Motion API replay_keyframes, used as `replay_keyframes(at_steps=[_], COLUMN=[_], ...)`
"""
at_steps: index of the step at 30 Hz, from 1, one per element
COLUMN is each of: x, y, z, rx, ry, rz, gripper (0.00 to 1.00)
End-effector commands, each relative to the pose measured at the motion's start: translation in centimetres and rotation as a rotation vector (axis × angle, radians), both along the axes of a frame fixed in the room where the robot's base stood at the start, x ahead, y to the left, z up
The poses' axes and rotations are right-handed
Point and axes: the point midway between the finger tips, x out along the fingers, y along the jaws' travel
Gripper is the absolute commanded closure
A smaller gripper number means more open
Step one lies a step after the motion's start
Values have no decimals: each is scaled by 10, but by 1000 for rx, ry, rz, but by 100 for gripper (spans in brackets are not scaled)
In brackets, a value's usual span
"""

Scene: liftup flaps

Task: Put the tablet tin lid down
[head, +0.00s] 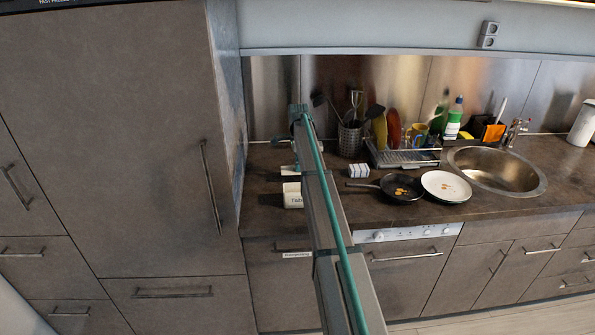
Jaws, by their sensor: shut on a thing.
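The tablet tin (293,196) is a small white box with dark lettering, cut off by my arm, at the left of the dark counter. Just behind it, a small pale flat piece, which looks like its lid (289,171), shows at the left edge of my arm. My gripper (288,160) is mostly hidden behind my arm, at this pale piece, and is shut on it. The fingertips and the lid's exact tilt cannot be made out.
A striped small box (358,171), a dark pan (401,195) and a white pan (446,194) stand to the right. Behind them are a utensil holder (350,139) and a dish rack (408,158). A tall cabinet (110,130) borders the counter's left.

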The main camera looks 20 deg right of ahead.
Motion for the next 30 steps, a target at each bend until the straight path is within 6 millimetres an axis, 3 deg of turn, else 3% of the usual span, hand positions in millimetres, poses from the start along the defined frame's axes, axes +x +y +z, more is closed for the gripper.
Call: replay_keyframes(at_steps=[4, 11, 22, 23, 27, 30], x=[9, 7, 7, 7, 7, 7], y=[1, 1, 1, 1, 1, 1], z=[-9, -38, -42, -43, -42, -42], rx=[0, 0, 0, 0, 0, 0], ry=[1, 0, 0, 0, 0, 0], rz=[0, 0, 0, 0, 0, 0], gripper=[100, 100, 100, 86, 63, 62])
